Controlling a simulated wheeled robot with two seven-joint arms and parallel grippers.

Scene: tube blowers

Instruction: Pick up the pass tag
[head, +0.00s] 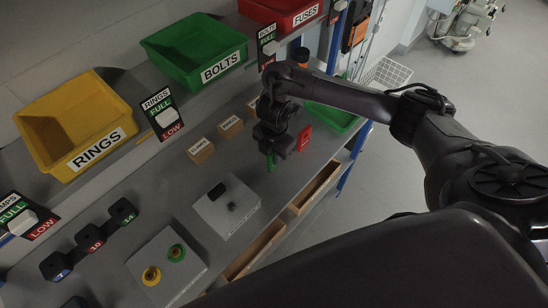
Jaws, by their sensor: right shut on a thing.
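My right gripper (272,148) points down over the grey workbench, right of the middle. It is shut on a small green tag (271,164), which I take as the pass tag; only its lower part shows below the fingers. I cannot tell whether the tag is touching the bench. A red tag (304,138) is just right of the gripper, apart from the green one. My left gripper is not in view.
A grey box with a dark window (227,206) and a box with yellow and green rings (166,266) are on the bench. Small labelled blocks (201,150) stand behind. Yellow RINGS (62,112) and green BOLTS bins (190,45) are on the shelf. Open drawers (316,187) line the front edge.

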